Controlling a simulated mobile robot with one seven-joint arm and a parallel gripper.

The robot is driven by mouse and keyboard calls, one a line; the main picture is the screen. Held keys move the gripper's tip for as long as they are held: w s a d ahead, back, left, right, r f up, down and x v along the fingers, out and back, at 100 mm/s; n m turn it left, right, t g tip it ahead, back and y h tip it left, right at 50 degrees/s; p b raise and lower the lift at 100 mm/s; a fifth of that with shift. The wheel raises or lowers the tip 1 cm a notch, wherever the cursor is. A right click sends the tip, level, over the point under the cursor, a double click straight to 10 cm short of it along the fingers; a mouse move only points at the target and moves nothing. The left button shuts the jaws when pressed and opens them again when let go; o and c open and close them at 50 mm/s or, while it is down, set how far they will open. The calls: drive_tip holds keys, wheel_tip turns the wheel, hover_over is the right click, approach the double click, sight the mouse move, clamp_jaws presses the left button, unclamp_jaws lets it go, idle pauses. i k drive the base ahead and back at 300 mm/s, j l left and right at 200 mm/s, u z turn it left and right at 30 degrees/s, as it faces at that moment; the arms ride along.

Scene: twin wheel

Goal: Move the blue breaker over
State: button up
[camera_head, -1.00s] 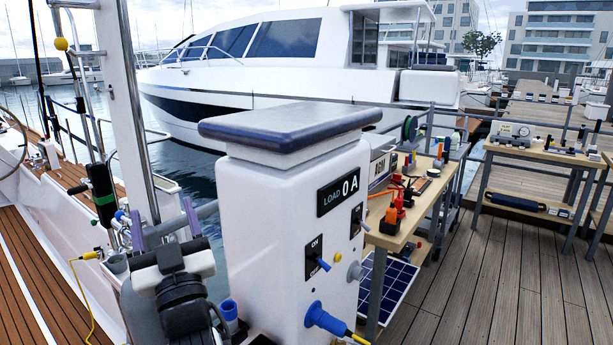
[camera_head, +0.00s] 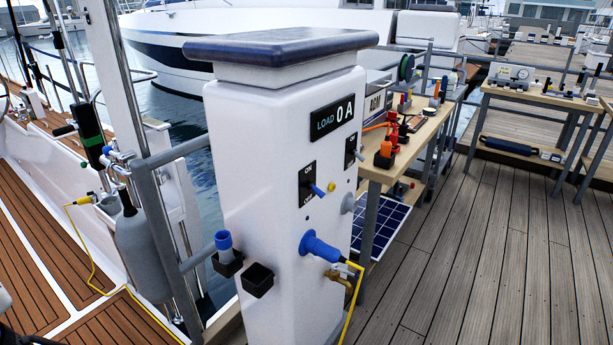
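The blue breaker (camera_head: 317,190) is a small blue lever on a black plate marked ON above and OFF below, on the front of a white dock pedestal (camera_head: 262,130). Its lever sticks out and tilts slightly down toward the lower right, nearer the OFF mark. A second black breaker plate (camera_head: 350,151) sits to its right on the same pedestal. The display (camera_head: 332,117) above reads LOAD 0 A. My gripper is not in view; only dark and white parts, perhaps of my arm, show at the lower left corner.
A blue plug (camera_head: 320,248) with a yellow cable sits in the pedestal's socket below the breaker. Another blue plug (camera_head: 223,242) stands in a black holder, beside an empty holder (camera_head: 258,280). A workbench (camera_head: 426,130) stands behind at right. The deck at right is clear.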

sight(312, 186)
drive_tip(key=i+j, duration=0.1)
drive_tip(key=j, duration=0.35)
drive_tip(key=i+j, duration=0.15)
drive_tip(key=j, duration=0.35)
drive_tip(key=i+j, duration=0.1)
drive_tip(key=j, duration=0.35)
drive_tip(key=i+j, duration=0.1)
drive_tip(key=j, duration=0.35)
drive_tip(key=z, duration=1.2)
drive_tip(key=i+j, duration=0.4)
drive_tip(key=j, duration=0.1)
